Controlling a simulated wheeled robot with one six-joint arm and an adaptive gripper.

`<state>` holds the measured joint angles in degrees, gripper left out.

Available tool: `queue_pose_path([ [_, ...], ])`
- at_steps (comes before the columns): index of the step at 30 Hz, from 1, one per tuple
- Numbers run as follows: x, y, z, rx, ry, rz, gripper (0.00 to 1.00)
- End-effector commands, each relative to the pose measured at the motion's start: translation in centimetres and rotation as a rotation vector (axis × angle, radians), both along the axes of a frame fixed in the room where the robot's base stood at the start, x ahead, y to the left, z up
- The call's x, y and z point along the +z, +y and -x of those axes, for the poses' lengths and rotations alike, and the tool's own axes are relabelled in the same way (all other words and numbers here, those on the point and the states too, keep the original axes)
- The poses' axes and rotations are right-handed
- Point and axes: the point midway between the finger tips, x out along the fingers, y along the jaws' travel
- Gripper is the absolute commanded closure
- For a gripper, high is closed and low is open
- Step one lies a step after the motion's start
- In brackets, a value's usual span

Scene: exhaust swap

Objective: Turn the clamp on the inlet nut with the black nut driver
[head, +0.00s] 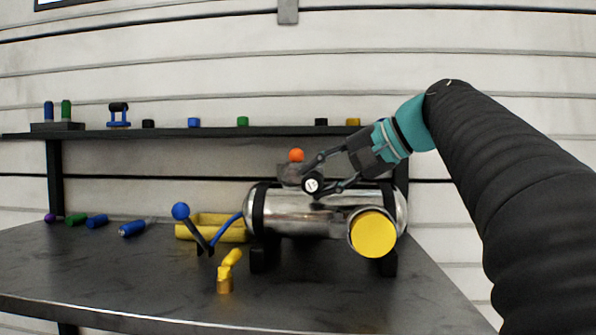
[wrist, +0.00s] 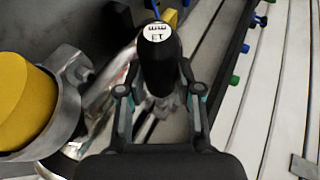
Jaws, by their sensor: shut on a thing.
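My gripper (head: 318,174) is shut on the black nut driver (head: 312,184), just above and in front of the silver exhaust cylinder (head: 305,215). In the wrist view the driver (wrist: 158,62) stands between the two fingers, its white end marked 13 mm facing the camera. A grey fitting (head: 289,175) with an orange ball (head: 296,155) shows behind the gripper on top of the cylinder. The inlet nut and its clamp cannot be made out clearly. The driver and fingers hide part of the cylinder, and I cannot tell whether the driver touches anything.
A large yellow cap (head: 372,234) faces front on the cylinder's right. Coloured tools lie far left. A dark shelf (head: 270,132) runs behind. The table's front left is clear.

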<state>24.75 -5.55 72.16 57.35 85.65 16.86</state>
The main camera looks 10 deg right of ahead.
Motion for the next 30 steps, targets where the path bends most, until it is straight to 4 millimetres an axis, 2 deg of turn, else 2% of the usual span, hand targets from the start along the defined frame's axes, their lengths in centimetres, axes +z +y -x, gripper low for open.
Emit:
queue_pose_path([
  [30,0.1,-0.6,-1.9,0.000,0.000,0.000,1.00],
])
